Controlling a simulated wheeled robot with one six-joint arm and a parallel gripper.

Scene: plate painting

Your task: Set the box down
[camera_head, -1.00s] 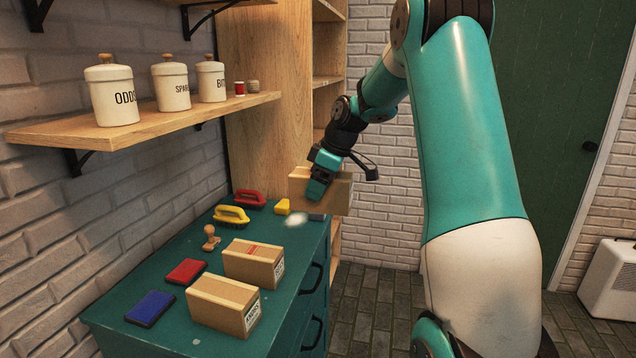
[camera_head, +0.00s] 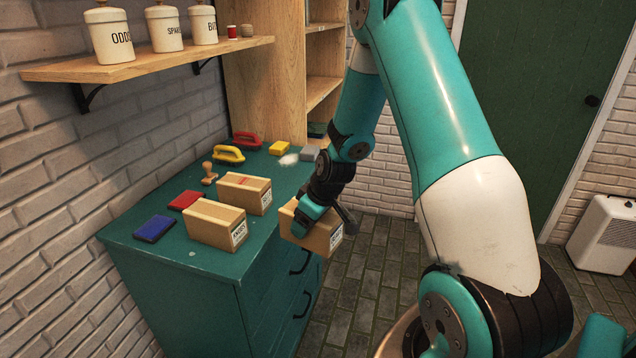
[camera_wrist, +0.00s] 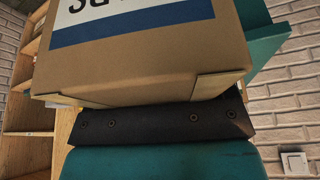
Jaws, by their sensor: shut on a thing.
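My gripper (camera_head: 307,207) is shut on a cardboard box (camera_head: 327,238) with a white printed label on its end. The box is slightly tilted and hangs off the right edge of the green cabinet (camera_head: 262,262), near its top. The held box (camera_wrist: 140,75) fills much of the wrist view, with part of a blue and white label showing. My gripper hides part of the box's upper side in the head view. Whether the box touches the cabinet's side I cannot tell.
Two more boxes, one in front (camera_head: 214,224) and one behind (camera_head: 243,192), stand on the cabinet top. Blue (camera_head: 154,229) and red (camera_head: 186,200) pads, a wooden stamp (camera_head: 209,174) and yellow (camera_head: 229,154) and red (camera_head: 247,139) brushes lie there. A shelf (camera_head: 150,58) with jars overhangs the wall side.

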